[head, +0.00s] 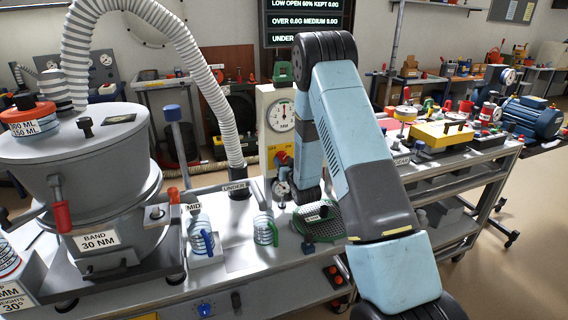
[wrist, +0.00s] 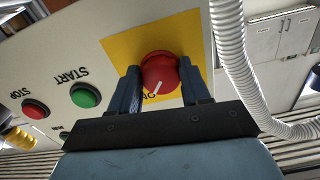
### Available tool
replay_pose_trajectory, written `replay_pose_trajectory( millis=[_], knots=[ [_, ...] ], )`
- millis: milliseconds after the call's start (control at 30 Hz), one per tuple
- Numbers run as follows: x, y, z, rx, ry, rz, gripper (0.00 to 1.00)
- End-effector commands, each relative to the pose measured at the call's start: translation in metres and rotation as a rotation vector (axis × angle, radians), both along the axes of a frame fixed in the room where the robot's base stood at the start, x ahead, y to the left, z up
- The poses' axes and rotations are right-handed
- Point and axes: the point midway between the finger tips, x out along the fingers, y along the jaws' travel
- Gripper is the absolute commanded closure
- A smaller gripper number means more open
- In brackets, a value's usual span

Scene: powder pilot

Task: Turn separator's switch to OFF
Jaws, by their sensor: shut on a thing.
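In the wrist view, the switch is a round red knob (wrist: 159,73) on a yellow plate (wrist: 121,50) fixed to a pale panel. A white line on the knob points down and left in the picture, toward a dark label that looks like ON, upside down and partly hidden. My gripper (wrist: 160,79) has one dark finger on each side of the knob and is shut on it. No OFF label is readable. In the head view my arm covers much of the middle, and my gripper cannot be made out there.
On the same panel are a green START button (wrist: 85,95) and a red STOP button (wrist: 35,109). A white ribbed hose (wrist: 231,65) runs close on the right. In the head view, a large grey vessel (head: 85,150) and small jars stand left of my arm.

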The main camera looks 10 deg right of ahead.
Motion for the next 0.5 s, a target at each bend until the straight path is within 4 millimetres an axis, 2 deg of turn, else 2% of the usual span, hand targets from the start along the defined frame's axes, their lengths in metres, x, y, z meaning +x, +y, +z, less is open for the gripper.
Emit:
replay_pose_trajectory(
  millis=[267,500],
  knots=[
    [0.0,-0.0005,0.0,-0.02,-0.003,-0.001,0.84],
    [0.0,-0.0008,-0.0001,-0.125,-0.016,0.0,0.84]
  ],
)
